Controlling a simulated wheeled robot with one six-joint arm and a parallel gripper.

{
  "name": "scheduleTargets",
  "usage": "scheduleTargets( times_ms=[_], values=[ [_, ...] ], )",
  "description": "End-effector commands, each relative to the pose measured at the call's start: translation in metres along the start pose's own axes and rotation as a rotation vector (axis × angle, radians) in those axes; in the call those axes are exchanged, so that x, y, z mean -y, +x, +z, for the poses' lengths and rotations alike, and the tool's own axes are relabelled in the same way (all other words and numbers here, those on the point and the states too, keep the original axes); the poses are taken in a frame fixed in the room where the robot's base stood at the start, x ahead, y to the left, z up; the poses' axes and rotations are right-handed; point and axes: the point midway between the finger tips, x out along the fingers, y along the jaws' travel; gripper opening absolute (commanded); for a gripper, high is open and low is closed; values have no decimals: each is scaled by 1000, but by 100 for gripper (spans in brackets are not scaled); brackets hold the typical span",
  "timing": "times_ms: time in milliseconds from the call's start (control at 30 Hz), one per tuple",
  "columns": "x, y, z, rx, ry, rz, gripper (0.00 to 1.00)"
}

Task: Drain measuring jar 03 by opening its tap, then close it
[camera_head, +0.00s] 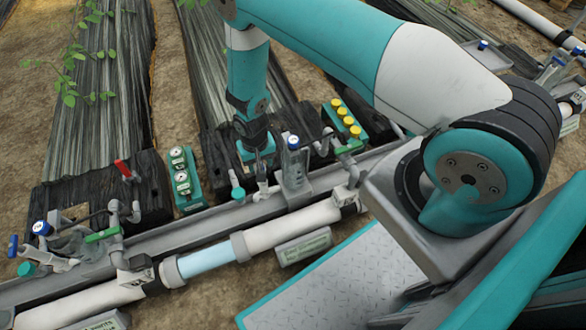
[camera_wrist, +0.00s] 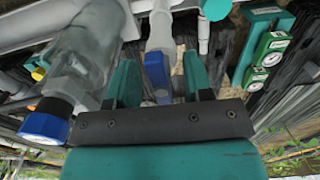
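My gripper (camera_wrist: 160,68) is open, with its two teal fingers on either side of a blue tap handle (camera_wrist: 157,76) on a grey fitting. Gaps show between the handle and the fingers, so it is not clamped. In the head view my gripper (camera_head: 261,160) points down beside a clear measuring jar (camera_head: 294,170) with a blue cap (camera_head: 293,142). The jar (camera_wrist: 88,48) stands left of the fingers in the wrist view, its blue-and-white cap (camera_wrist: 45,122) toward the camera. Its number and liquid level cannot be read.
A teal box with green gauges (camera_head: 184,180) stands left of my gripper, and one with yellow knobs (camera_head: 345,118) right. A red-handled valve (camera_head: 126,170) and another blue-capped jar (camera_head: 43,230) are farther left. A white pipe (camera_head: 290,228) runs in front.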

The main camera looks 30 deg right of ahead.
Motion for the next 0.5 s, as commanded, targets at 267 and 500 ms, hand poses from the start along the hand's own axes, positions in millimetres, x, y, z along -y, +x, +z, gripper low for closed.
scheduleTargets(
  times_ms=[267,500],
  values=[
    [0,-9,-2,-5,0,-1,47],
    [0,-47,-2,-7,-1,-1,47]
  ],
)
